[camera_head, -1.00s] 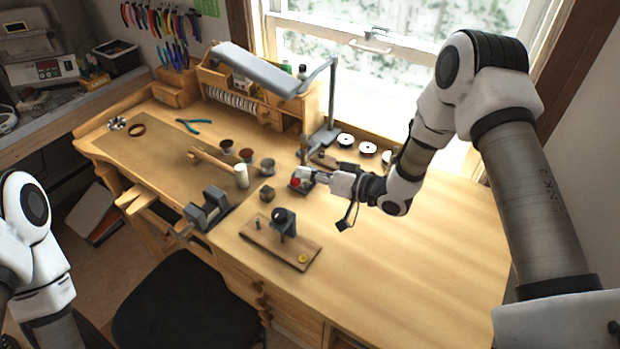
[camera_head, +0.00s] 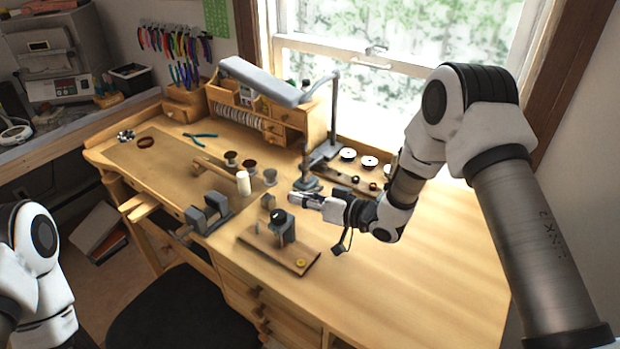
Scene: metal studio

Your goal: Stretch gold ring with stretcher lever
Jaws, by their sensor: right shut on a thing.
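The stretcher (camera_head: 283,228) is a dark grey upright post with a round black top, fixed on a brown wooden board (camera_head: 262,243) at the middle of the bench. A small gold-yellow round thing, which looks like the gold ring (camera_head: 301,262), lies on the board's near right end. My right gripper (camera_head: 296,197) is low, just behind the stretcher's top. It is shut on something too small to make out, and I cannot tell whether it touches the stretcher. The lever cannot be made out. My left gripper is out of view.
A grey vise (camera_head: 208,212) is on the bench's front edge. A wooden mallet (camera_head: 220,170), a white cylinder (camera_head: 243,183) and small cups stand behind it. A lamp (camera_head: 325,150) and white spools (camera_head: 369,161) are at the back. The bench's right side is clear.

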